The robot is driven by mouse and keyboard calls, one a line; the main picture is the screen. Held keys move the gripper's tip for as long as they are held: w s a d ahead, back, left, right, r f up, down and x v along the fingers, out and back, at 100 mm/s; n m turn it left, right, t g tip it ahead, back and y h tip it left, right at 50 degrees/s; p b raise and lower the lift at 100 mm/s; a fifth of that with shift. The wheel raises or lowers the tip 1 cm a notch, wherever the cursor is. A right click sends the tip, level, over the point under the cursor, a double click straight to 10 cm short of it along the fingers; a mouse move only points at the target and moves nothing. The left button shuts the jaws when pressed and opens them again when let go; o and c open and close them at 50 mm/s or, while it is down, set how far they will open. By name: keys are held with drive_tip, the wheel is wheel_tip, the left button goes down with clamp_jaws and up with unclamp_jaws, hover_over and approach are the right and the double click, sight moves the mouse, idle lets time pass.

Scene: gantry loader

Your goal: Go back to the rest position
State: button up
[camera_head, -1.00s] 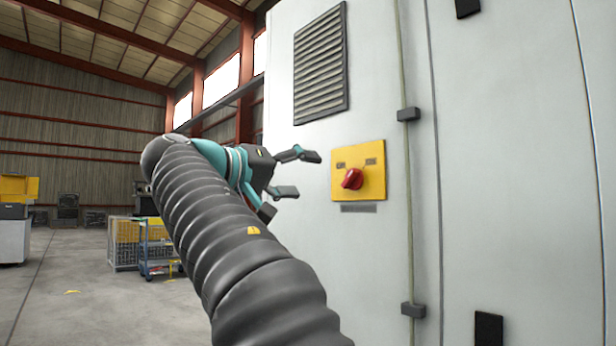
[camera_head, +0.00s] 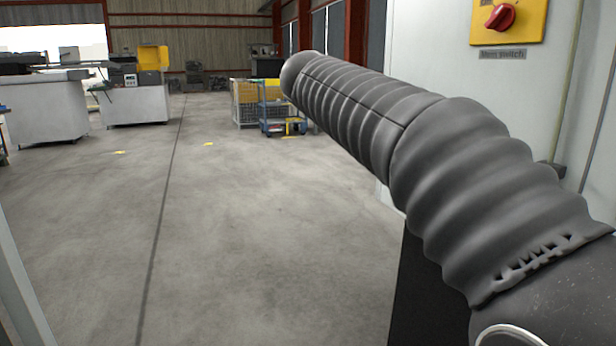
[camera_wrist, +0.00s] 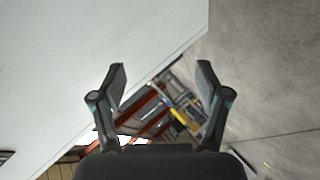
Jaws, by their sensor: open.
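My gripper (camera_wrist: 161,80) is open and empty in the wrist view, with its two fingers spread apart. It is hidden in the head view, where my sleeved arm reaches from the lower right toward the upper middle. The red rotary switch (camera_head: 500,17) sits on a yellow plate (camera_head: 535,25) on the pale cabinet (camera_head: 440,55) at the upper right of the head view. My arm stands in front of part of the cabinet. In the wrist view a pale flat surface (camera_wrist: 80,60) fills the left side, apart from the fingers as far as I can tell.
Open concrete floor (camera_head: 240,230) lies left of the arm. A blue cart (camera_head: 283,112) and a wire cage (camera_head: 245,105) stand farther back. Machines on white bases (camera_head: 135,105) stand at the back left. A pale post (camera_head: 20,290) edges the lower left.

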drive_tip(key=s+f+g+y, duration=0.2)
drive_tip(key=s+f+y, duration=0.1)
drive_tip(key=s+f, duration=0.55)
drive_tip(key=s+f+g+y, duration=0.1)
drive_tip(key=s+f+y, duration=0.3)
drive_tip(key=f, duration=0.7)
drive_tip(key=s+f+m, duration=0.1)
drive_tip(key=s+f, duration=0.2)
drive_tip(key=s, duration=0.3)
drive_tip(key=s+d+f+m+y, duration=0.1)
drive_tip(key=s+f, duration=0.3)
drive_tip(key=s, duration=0.3)
drive_tip(key=s+d+f+m, duration=0.1)
drive_tip(key=s+f, duration=0.2)
drive_tip(key=s, duration=0.3)
drive_tip(key=shift+s+f+m, duration=0.3)
drive_tip(key=shift+f, duration=0.1)
